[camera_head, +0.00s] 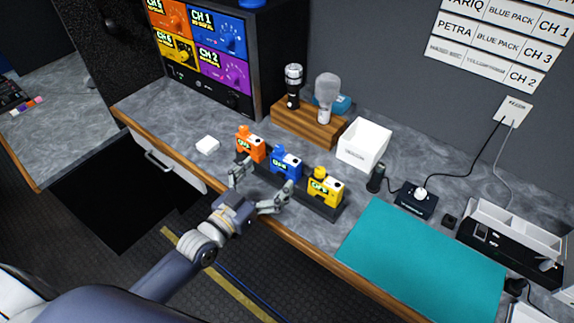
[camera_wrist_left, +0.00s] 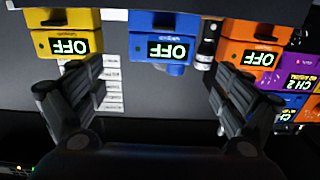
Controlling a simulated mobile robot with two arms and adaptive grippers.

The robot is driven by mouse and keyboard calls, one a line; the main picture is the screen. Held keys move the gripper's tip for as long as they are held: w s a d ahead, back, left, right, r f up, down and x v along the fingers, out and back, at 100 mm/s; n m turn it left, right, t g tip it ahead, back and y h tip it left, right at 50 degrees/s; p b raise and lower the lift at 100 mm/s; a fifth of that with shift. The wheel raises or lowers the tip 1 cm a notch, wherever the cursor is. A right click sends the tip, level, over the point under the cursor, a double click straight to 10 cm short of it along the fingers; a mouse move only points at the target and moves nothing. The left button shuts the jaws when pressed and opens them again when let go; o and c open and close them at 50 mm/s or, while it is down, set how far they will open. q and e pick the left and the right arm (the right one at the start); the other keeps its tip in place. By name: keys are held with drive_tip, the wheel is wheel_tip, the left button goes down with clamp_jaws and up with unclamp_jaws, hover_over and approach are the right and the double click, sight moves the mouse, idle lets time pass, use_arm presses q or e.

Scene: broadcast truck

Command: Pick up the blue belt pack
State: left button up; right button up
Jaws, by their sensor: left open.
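The blue belt pack (camera_head: 286,163) stands in the middle of a dark rack (camera_head: 325,209) on the counter, between an orange belt pack (camera_head: 250,146) and a yellow belt pack (camera_head: 325,187). My left gripper (camera_head: 259,187) is open and empty at the counter's front edge, its fingers spread in front of the blue pack and apart from it. In the left wrist view the blue pack (camera_wrist_left: 165,50) shows upside down with an OFF display, between the two open fingers. The yellow pack (camera_wrist_left: 65,42) is left there and the orange pack (camera_wrist_left: 255,55) right. My right gripper is not in view.
A small white item (camera_head: 207,145) lies left of the rack. A teal mat (camera_head: 425,260) lies to the right. A monitor (camera_head: 205,55) stands at the back left.

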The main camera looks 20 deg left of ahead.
sight(282, 162)
use_arm(q)
drive_tip(key=x, duration=0.3)
drive_tip(key=shift+w, duration=0.2)
drive_tip(key=shift+w+d+p, duration=0.1)
drive_tip(key=shift+w+p, duration=0.15)
drive_tip(key=shift+p, duration=0.15)
drive_tip(key=shift+p+x, duration=0.6)
drive_tip(key=shift+x, duration=1.7)
drive_tip(key=shift+f, duration=0.15)
drive_tip(key=shift+s, duration=0.1)
drive_tip(key=shift+c, duration=0.5)
drive_tip(key=c, duration=1.2)
